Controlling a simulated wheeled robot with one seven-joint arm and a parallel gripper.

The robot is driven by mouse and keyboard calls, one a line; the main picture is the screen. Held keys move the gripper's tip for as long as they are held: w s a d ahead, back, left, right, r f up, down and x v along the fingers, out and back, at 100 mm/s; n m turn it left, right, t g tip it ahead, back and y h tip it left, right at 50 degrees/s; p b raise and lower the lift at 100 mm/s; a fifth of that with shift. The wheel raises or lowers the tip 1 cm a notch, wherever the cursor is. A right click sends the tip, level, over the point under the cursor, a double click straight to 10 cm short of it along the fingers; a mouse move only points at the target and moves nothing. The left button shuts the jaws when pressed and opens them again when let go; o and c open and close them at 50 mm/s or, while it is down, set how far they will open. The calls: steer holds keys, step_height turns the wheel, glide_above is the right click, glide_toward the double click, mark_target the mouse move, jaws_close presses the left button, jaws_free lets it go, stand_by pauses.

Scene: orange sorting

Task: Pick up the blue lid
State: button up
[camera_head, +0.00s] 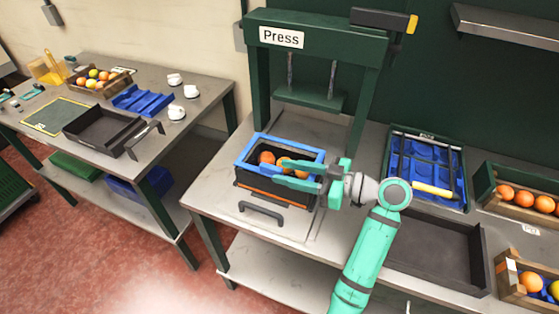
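A blue, open rectangular frame (310,152) sits around the top of a dark crate (270,196) with an orange stripe on the press table. Oranges (266,158) show inside it. My green gripper (277,172) reaches in from the right over the crate, its two fingers apart and pointing left. The fingers hide part of the crate's contents and the frame's near side; whether they touch anything I cannot tell. A ribbed blue piece (143,101) lies on the left table. Another blue piece with hollows (425,160) lies in a dark green tray at the right. Which blue piece is the lid is unclear.
The green press (262,80) stands behind the crate. A black handle (261,212) is in front. A yellow-handled tool (432,189) lies across the right tray. An empty dark tray (440,245) and wooden crates of oranges (512,184) are further right.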

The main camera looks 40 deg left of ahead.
mark_target(272, 166)
steer(key=shift+x, duration=2.65)
steer(key=shift+w, duration=0.3)
jaws_close()
steer(key=shift+s+a, duration=0.15)
steer(key=shift+s, duration=0.1)
